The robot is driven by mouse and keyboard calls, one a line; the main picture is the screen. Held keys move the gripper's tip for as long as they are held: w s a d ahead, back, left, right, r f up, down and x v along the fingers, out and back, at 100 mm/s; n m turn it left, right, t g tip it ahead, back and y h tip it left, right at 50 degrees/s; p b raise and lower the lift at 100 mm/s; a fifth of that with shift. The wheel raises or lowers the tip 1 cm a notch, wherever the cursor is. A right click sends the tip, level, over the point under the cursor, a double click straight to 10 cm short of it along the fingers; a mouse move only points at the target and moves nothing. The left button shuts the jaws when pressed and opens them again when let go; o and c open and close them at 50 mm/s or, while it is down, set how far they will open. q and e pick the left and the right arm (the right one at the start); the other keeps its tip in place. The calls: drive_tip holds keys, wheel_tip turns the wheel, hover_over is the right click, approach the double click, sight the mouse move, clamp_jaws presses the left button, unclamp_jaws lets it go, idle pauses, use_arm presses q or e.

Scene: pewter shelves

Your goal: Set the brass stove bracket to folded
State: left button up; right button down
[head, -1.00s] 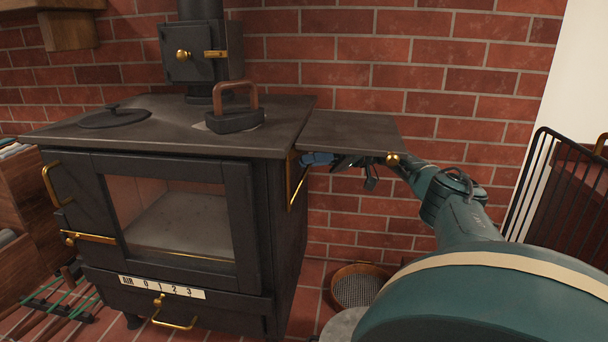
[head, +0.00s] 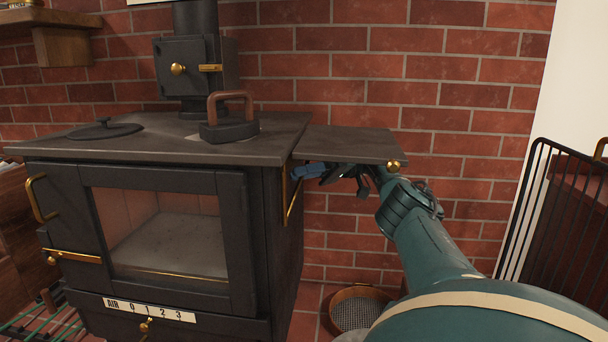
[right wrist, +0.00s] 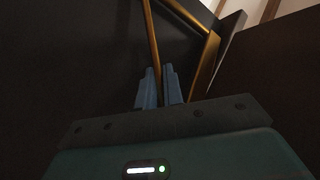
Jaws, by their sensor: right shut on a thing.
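The brass stove bracket (head: 292,207) is on the right side of the black stove (head: 160,178), under the side shelf (head: 350,144). Its slanting bar rises from the lower end of an upright part; how far it is swung out is hard to tell. My right gripper (head: 308,171) reaches under the shelf from the right, beside the bracket. In the right wrist view, the bracket's brass bar (right wrist: 152,38) runs down between the blue fingers (right wrist: 160,75), which are shut on it. The shelf hides part of the gripper and the bracket's top. My left gripper is not in view.
The side shelf sticks out level, with a brass knob (head: 393,164) at its front corner, just above my right arm. A brick wall (head: 470,120) stands close behind. A round sieve (head: 358,310) is on the floor below, and a black rail screen (head: 560,215) stands at the right.

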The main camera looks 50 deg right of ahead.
drive_tip(key=shift+w, duration=0.1)
drive_tip(key=c, duration=1.5)
unclamp_jaws()
